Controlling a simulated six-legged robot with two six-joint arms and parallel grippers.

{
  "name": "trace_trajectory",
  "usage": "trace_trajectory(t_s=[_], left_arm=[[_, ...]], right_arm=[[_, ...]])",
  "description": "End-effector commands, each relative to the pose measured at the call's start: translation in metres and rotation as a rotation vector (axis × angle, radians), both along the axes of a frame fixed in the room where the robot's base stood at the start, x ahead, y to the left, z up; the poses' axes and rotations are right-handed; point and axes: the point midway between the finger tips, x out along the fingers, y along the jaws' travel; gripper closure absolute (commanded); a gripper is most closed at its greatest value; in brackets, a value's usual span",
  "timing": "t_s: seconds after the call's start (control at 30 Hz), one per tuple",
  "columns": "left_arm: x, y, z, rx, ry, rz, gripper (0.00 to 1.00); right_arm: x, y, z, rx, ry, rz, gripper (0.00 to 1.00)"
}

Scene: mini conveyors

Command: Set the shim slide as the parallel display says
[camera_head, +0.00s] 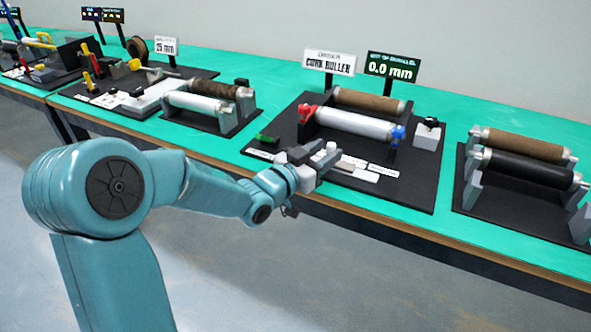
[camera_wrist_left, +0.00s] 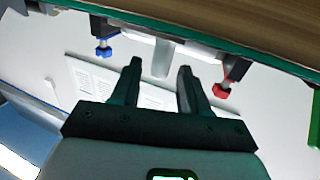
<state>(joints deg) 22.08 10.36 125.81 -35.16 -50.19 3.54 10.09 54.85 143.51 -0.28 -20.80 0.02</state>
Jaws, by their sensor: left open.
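The green-lettered display (camera_head: 392,67) reads 0.0 mm and stands behind the middle station in the head view; its small header is hard to read. My left gripper (camera_head: 325,157) is over the station's front edge, in front of the white roller (camera_head: 353,124). In the left wrist view its two fingers (camera_wrist_left: 160,73) are apart with nothing clearly gripped. A pale grey post (camera_wrist_left: 163,57) shows just beyond and between the fingertips; I cannot tell whether it belongs to the shim slide. A flat pale piece (camera_head: 352,170) lies beside the gripper. My right gripper is not in view.
A red clamp (camera_head: 306,113) and a blue clamp (camera_head: 397,133) flank the white roller. A cork roller (camera_head: 369,103) lies behind it. Further roller stations stand on both sides.

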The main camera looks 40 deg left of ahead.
Motion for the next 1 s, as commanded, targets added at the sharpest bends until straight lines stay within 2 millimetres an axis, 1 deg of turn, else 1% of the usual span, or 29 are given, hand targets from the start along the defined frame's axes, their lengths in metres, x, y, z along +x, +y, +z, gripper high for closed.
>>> trace_trajectory(t_s=[0.03, 0.1, 0.3, 0.43, 0.5, 0.6, 0.7, 1.0], left_arm=[[-0.013, 0.002, 0.000, 0.001, 0.000, 0.003, 0.55], [-0.033, 0.004, 0.000, 0.001, 0.000, 0.005, 0.55], [-0.085, 0.008, 0.000, 0.002, 0.001, 0.005, 0.55], [-0.111, 0.010, 0.000, 0.000, 0.001, 0.005, 0.55], [-0.121, 0.011, -0.001, 0.002, -0.001, 0.005, 0.55], [-0.130, 0.011, -0.001, 0.001, 0.000, 0.002, 0.55], [-0.133, 0.011, 0.000, 0.000, 0.001, 0.001, 0.55], [-0.134, 0.010, 0.000, -0.001, 0.001, 0.000, 0.55]], right_arm=[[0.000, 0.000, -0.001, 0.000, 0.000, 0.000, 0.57], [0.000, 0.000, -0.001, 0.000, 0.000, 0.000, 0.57], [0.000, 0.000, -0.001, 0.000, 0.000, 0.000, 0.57], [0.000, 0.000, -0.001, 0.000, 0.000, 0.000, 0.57], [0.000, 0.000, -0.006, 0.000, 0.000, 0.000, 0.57], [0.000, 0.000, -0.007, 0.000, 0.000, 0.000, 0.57], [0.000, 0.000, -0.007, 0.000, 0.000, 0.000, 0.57], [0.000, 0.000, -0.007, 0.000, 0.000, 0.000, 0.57]])
